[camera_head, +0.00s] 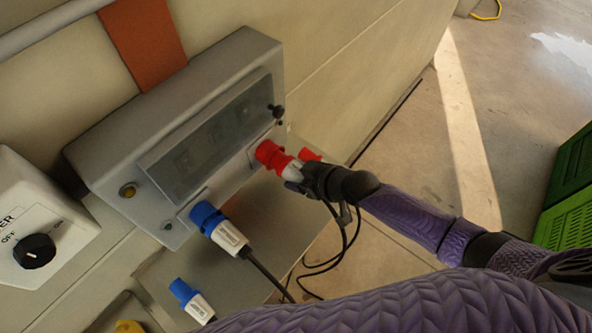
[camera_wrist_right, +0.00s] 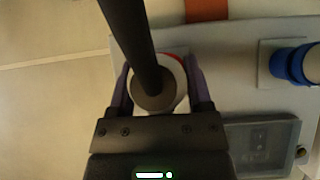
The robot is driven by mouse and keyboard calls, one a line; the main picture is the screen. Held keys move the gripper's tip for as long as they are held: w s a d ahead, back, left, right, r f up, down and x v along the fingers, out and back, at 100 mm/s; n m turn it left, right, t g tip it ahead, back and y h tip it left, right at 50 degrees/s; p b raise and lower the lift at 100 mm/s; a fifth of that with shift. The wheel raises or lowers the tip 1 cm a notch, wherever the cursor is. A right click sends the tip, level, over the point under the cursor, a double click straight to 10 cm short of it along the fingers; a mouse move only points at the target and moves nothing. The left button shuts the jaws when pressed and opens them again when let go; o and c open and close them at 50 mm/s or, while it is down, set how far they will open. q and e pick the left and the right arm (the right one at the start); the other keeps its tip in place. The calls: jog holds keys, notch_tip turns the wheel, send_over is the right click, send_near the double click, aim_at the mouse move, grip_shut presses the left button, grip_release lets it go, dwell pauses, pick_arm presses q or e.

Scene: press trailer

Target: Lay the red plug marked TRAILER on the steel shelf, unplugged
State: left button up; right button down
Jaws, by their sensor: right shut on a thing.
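The red plug (camera_head: 289,164), with a white body, is at the right end of the grey panel's front, in line with a red socket (camera_head: 267,153). My right gripper (camera_head: 298,178) is shut on it. In the right wrist view, the plug (camera_wrist_right: 178,72) sits between the two fingers of my right gripper (camera_wrist_right: 158,88), with its dark cable in front. The plug appears to be in the socket; its front end is hidden. The marking is too small to read. The steel shelf (camera_head: 262,203) lies below the panel. My left gripper is not in view.
A blue plug (camera_head: 218,228) with a black cable is in the panel (camera_head: 170,130). Another blue plug (camera_head: 191,298) lies lower left. A white box with a black knob (camera_head: 35,251) is at the left. Green crates (camera_head: 568,200) stand far right. The shelf's middle looks bare.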

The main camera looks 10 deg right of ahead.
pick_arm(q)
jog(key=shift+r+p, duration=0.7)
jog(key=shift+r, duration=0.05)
pick_arm(e)
jog(key=s+d, duration=0.3)
jog(key=s, duration=0.1)
jog(key=shift+s+d, duration=0.35)
jog(key=shift+s, duration=0.05)
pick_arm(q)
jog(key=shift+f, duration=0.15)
